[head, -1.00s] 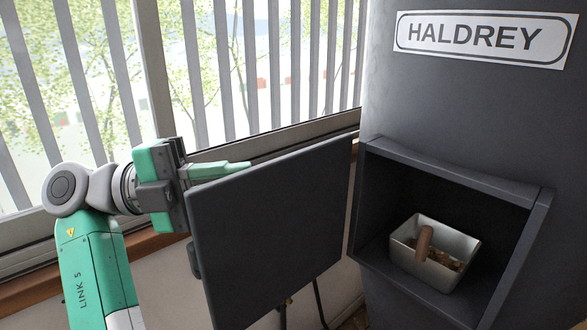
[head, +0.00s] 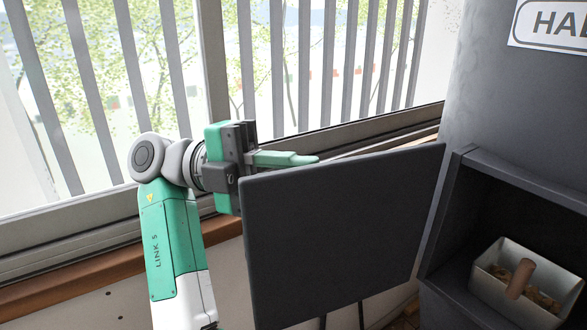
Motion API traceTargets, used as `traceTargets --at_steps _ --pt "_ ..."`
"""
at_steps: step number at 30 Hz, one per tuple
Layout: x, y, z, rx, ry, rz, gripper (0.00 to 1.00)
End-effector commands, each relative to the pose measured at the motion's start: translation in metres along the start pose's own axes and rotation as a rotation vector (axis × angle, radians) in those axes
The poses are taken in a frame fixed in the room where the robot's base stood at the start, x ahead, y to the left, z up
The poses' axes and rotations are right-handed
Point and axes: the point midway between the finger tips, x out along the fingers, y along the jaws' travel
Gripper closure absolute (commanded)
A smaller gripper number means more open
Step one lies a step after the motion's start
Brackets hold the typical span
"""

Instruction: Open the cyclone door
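The cyclone door (head: 340,235) is a flat dark grey panel. It stands swung wide open to the left of the cyclone (head: 510,95), its right edge beside the compartment opening (head: 465,215). My gripper (head: 290,159) is at the door's upper left, by its outer edge. One green finger shows above the door's top edge and points right. The rest of the fingers is hidden behind the panel, so I cannot see whether they touch it or how far apart they are.
A light metal bin (head: 495,284) with a brown handle and brown bits inside sits in the open compartment. A window (head: 330,60) with vertical slats and a wooden sill (head: 90,268) lies behind my arm. Dark legs or cables show below the door.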

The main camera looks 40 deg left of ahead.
Motion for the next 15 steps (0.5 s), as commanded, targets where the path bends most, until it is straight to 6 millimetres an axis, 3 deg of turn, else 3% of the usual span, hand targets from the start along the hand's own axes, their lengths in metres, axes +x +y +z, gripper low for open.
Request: traceTargets --at_steps 1,4,12,15 --pt "0.003 0.001 0.000 -0.001 0.006 0.004 0.87" --pt "0.003 0.001 0.000 -0.001 0.005 0.004 0.68" --pt "0.000 0.000 0.000 0.000 0.003 0.002 0.68" --pt "-0.011 -0.002 0.000 -0.002 0.000 0.003 0.68"
